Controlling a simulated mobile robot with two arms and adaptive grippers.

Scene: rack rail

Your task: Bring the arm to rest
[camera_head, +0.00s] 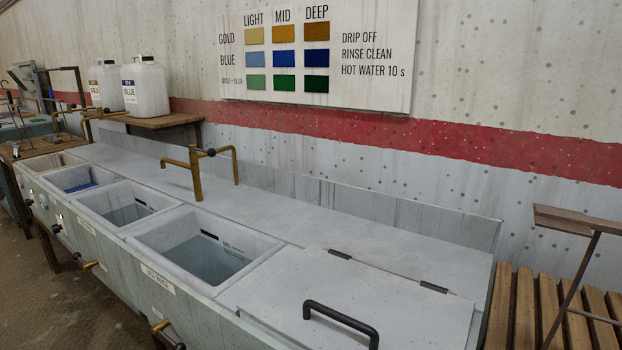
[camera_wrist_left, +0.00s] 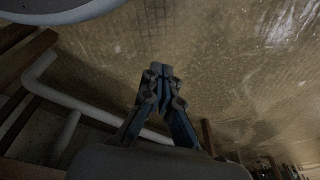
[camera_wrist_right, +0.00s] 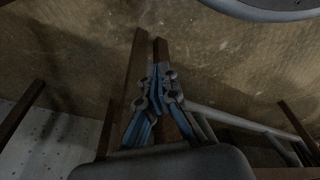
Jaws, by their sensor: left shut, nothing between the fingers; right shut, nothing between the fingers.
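My left gripper (camera_wrist_left: 162,75) shows in the left wrist view with its fingertips together, shut and empty, above a brown floor. My right gripper (camera_wrist_right: 158,75) shows in the right wrist view, also shut and empty, with dark wooden legs or bars beyond its fingertips. Neither gripper nor arm shows in the head view. Nothing touches the fingers of either gripper as far as I can see.
In the head view a long grey trough (camera_head: 345,238) holds several basins, a brass tap (camera_head: 197,172) and a lid with a black handle (camera_head: 340,324). Two white jugs stand on a shelf (camera_head: 160,121). A slatted wooden rack (camera_head: 522,310) stands at right. Pipes (camera_wrist_left: 75,105) run below the left gripper.

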